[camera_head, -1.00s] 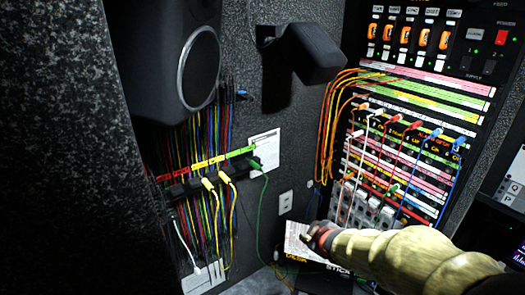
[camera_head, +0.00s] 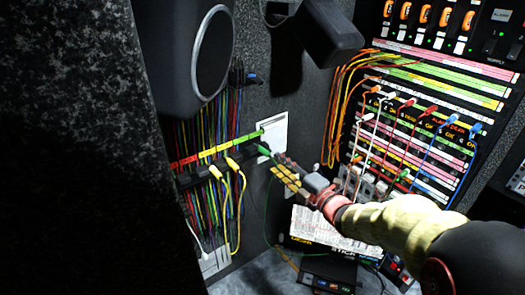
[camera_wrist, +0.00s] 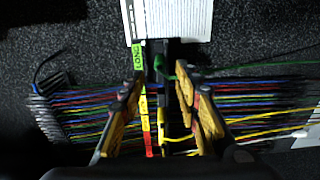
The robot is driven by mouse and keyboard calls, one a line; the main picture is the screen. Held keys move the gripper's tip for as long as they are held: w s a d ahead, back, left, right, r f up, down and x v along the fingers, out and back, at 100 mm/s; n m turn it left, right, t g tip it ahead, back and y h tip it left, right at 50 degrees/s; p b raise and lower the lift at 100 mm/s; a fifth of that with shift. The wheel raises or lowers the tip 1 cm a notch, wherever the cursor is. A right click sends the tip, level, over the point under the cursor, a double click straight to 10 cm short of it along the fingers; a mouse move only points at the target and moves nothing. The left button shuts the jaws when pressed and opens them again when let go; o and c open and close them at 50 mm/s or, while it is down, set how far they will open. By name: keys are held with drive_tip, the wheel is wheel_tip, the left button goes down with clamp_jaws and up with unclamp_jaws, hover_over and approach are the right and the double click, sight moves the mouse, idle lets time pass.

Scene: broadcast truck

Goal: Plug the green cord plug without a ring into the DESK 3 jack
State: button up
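A green cord plug (camera_head: 264,149) sits in the dark strip on the left wall, under a green label; its thin green cord hangs down. In the wrist view the green plug (camera_wrist: 159,65) lies between and just beyond my fingertips. My gripper (camera_head: 275,160) reaches up to it from the right. Its yellow-padded fingers (camera_wrist: 159,85) are apart, with a gap on both sides of the plug. I cannot tell if this plug has a ring. Another green plug (camera_head: 405,173) is on the right-hand patch panel. I cannot single out the DESK 3 jack; the panel lettering is too small.
Yellow plugs (camera_head: 215,172) with looping cords are left of the green plug. The patch panel (camera_head: 425,150) at right carries orange, white, red and blue cords. A monitor speaker (camera_head: 185,50) hangs above the strip. A white sheet (camera_head: 273,130) is behind the plug.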

sight(269, 157)
drive_tip(key=shift+w+a, duration=0.3)
drive_tip(key=shift+w, duration=0.1)
drive_tip(key=x, duration=0.5)
drive_tip(key=shift+w+a+f, duration=0.15)
drive_tip(key=shift+w+f, duration=0.05)
drive_tip(key=shift+f, duration=0.05)
drive_tip(key=shift+b+x, duration=0.75)
drive_tip(key=shift+x, duration=0.4)
drive_tip(key=shift+r, duration=0.25)
drive_tip(key=shift+b, duration=1.2)
drive_tip(key=shift+w+r, duration=0.1)
drive_tip(key=c, duration=0.8)
clamp_jaws()
